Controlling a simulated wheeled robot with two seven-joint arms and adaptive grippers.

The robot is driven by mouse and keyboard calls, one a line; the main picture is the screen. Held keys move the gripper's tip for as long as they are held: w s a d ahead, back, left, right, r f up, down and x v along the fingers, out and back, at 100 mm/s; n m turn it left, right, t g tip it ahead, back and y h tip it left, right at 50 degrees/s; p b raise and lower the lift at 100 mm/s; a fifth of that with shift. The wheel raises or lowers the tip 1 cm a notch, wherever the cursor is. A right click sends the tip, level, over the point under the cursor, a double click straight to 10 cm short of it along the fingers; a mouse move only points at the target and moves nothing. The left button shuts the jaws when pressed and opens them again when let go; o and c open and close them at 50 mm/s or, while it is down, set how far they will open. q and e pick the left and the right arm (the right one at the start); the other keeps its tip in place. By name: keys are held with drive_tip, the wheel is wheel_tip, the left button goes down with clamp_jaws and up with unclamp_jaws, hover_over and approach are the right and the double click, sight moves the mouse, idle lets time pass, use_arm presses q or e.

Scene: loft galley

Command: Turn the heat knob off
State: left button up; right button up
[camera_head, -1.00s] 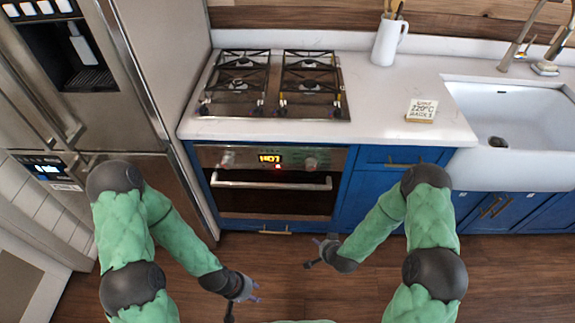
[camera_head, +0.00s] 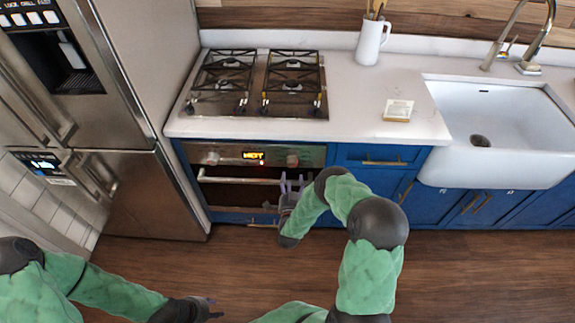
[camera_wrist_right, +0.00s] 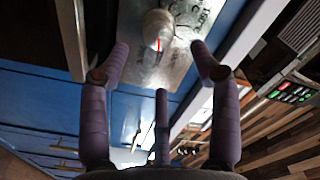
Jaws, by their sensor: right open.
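The oven (camera_head: 245,185) has a steel front panel with a lit display (camera_head: 253,156) and a knob at each end. The right-hand knob (camera_head: 292,160) is just above my right gripper (camera_head: 292,182) in the head view. In the right wrist view a round silver knob (camera_wrist_right: 158,28) with a red mark lies ahead, between and beyond the purple fingertips of my right gripper (camera_wrist_right: 160,55). The fingers are spread, empty and apart from the knob. The left-hand knob (camera_head: 212,157) stands clear. My left gripper (camera_head: 212,309) is low at the bottom, its fingers too small to judge.
The oven handle (camera_head: 240,179) runs below the panel, close to my right gripper. Above are the gas hob (camera_head: 290,85) and white counter (camera_head: 350,110) with a small card (camera_head: 398,109). The fridge (camera_head: 150,185) stands left, the sink (camera_head: 500,115) right. The wooden floor is clear.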

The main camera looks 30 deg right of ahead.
sight(292, 165)
drive_tip(key=b+x, duration=0.1)
drive_tip(key=x, duration=0.7)
drive_tip(key=shift+w+d, duration=0.15)
drive_tip(key=shift+w, duration=0.15)
drive_tip(key=c, duration=1.1)
